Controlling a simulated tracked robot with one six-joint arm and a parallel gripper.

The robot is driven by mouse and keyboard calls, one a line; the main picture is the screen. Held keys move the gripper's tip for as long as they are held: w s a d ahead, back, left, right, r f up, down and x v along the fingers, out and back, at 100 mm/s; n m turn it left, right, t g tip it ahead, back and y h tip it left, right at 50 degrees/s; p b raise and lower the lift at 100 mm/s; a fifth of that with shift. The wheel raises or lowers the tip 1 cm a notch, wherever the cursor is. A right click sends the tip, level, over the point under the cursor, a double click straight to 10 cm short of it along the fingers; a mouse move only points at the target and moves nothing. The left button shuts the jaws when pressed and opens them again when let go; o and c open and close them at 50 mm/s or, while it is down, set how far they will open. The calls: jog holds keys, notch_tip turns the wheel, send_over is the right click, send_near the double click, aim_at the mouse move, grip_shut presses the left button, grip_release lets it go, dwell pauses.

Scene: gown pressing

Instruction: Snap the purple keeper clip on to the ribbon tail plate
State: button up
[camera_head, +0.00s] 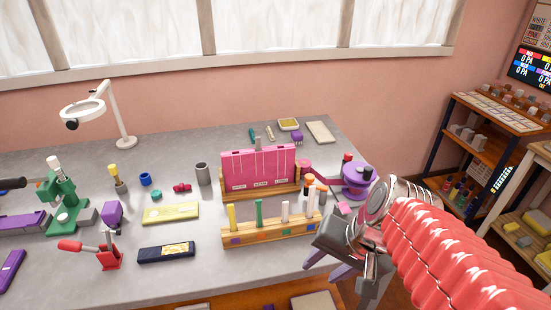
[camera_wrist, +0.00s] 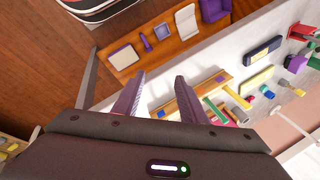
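My gripper (camera_head: 330,268) is at the table's front right edge, its two purple fingers pointing down. In the wrist view the fingers (camera_wrist: 157,88) stand wide apart with nothing between them. I cannot tell for sure which piece is the purple keeper clip. Small purple pieces include a slim one (camera_wrist: 146,41) on the wooden shelf below the table, a block (camera_head: 112,213) at the left and a small piece (camera_head: 297,138) at the back. A pink panel (camera_head: 258,168) with pale lines and labels stands upright in a wooden base; I cannot make out the ribbon tail plate.
A wooden rack (camera_head: 268,232) with several coloured pegs stands in front of the panel. A green press (camera_head: 65,205), a red-handled clamp (camera_head: 106,255), a yellow plate (camera_head: 171,213) and a dark box (camera_head: 166,252) occupy the left. A purple round device (camera_head: 357,180) is near my arm.

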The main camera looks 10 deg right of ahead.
jog(key=r+n+h, duration=0.1)
jog(key=n, duration=0.1)
jog(key=a+r+n+t, duration=0.1)
jog(key=r+n, duration=0.1)
jog(key=r+n+t+h, duration=0.1)
jog(key=r+n, duration=0.1)
jog(key=shift+s+a+r+n+h, duration=0.15)
jog(key=shift+s+a+n+h, duration=0.05)
jog(key=shift+s+n+h, duration=0.1)
jog(key=shift+c, duration=0.9)
